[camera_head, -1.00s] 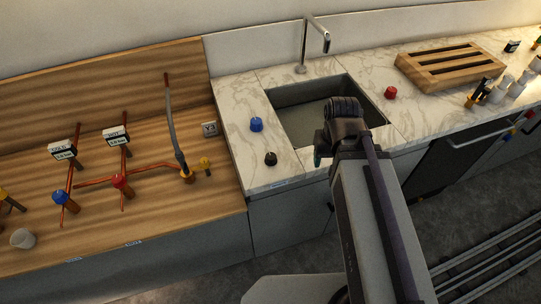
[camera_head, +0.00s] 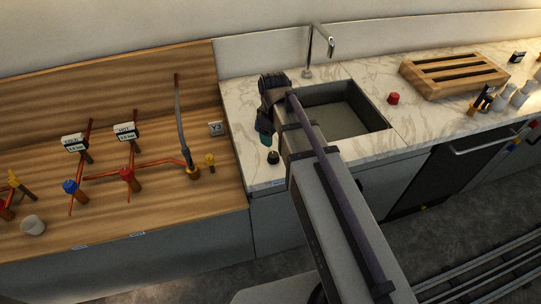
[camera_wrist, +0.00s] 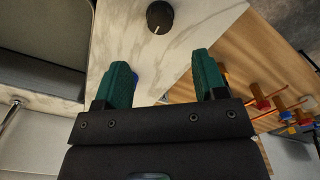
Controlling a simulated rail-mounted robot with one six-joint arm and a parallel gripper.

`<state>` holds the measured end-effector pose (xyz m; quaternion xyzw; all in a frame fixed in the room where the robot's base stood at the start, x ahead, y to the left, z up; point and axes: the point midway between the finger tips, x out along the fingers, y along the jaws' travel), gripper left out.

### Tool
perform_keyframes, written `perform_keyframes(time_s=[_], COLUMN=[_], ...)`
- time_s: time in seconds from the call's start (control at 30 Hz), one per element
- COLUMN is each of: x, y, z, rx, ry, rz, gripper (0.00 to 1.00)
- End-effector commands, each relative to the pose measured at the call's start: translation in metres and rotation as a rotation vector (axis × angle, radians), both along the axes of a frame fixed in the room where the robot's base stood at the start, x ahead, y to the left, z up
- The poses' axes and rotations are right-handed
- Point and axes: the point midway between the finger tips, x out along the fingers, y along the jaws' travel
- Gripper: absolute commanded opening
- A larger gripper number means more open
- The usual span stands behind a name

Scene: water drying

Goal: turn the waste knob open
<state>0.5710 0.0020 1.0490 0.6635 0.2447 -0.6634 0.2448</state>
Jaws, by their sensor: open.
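A black knob (camera_head: 273,157) with a pale pointer line stands on the marble counter at the sink's front left corner. It also shows in the wrist view (camera_wrist: 160,17), at the top centre, ahead of my fingertips and in line with the gap between them. My gripper (camera_head: 266,140) is above the counter close to the black knob in the head view. In the wrist view, its two green fingers (camera_wrist: 161,65) are apart with nothing between them. A bit of blue (camera_wrist: 135,78) shows beside the left finger, mostly hidden. No label naming the waste knob is readable.
The sink (camera_head: 340,112) lies right of my gripper, with a tap (camera_head: 310,50) behind. A red knob (camera_head: 393,98) and a wooden rack (camera_head: 455,75) are farther right. Copper pipes (camera_head: 155,164) with valves stand on the wooden bench at left.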

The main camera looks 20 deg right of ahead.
Motion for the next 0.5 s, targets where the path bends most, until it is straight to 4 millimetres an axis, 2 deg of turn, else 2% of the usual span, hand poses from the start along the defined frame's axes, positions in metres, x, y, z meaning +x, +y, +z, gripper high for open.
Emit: perform_keyframes(time_s=[0.03, 0.3, 0.4, 0.5], x=[0.000, 0.000, 0.000, 0.000], y=[0.000, 0.000, 0.000, 0.000], z=[-0.018, -0.082, -0.095, -0.098], rx=[0.000, 0.000, 0.000, 0.000], ry=[0.000, 0.000, 0.000, 0.000], rz=[0.000, -0.002, -0.002, -0.002], gripper=[0.65, 0.65, 0.65, 0.65])
